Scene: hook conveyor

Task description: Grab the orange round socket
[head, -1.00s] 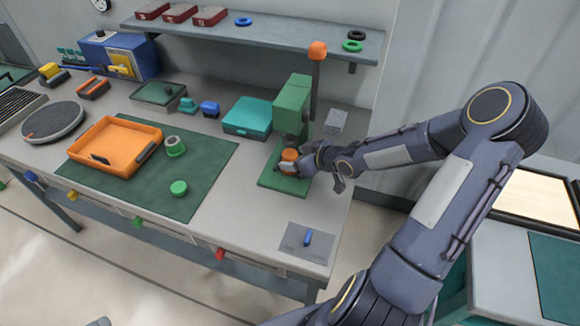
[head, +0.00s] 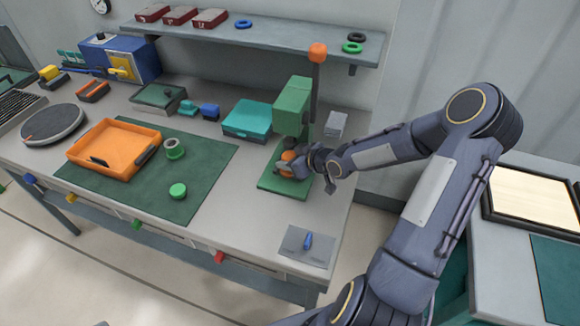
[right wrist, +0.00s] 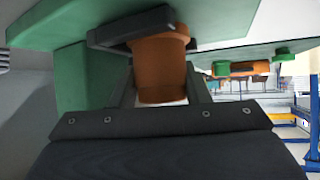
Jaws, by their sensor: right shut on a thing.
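The orange round socket (head: 288,156) is at the green press (head: 292,105) on the right part of the workbench, above the press's green base plate (head: 270,181). My right gripper (head: 291,168) reaches it from the right and is shut on it. In the right wrist view the orange socket (right wrist: 160,66) is a short upright cylinder between the two fingers of my right gripper (right wrist: 160,88), with the green press body (right wrist: 82,75) close on the left. The fingers hide part of the socket in the head view. My left gripper is not in view.
An orange tray (head: 112,165) and a green round piece (head: 178,191) lie on a dark green mat (head: 205,160). A teal case (head: 247,118) stands left of the press. A grey plate with a blue piece (head: 307,242) lies near the front edge. A shelf (head: 270,32) runs behind.

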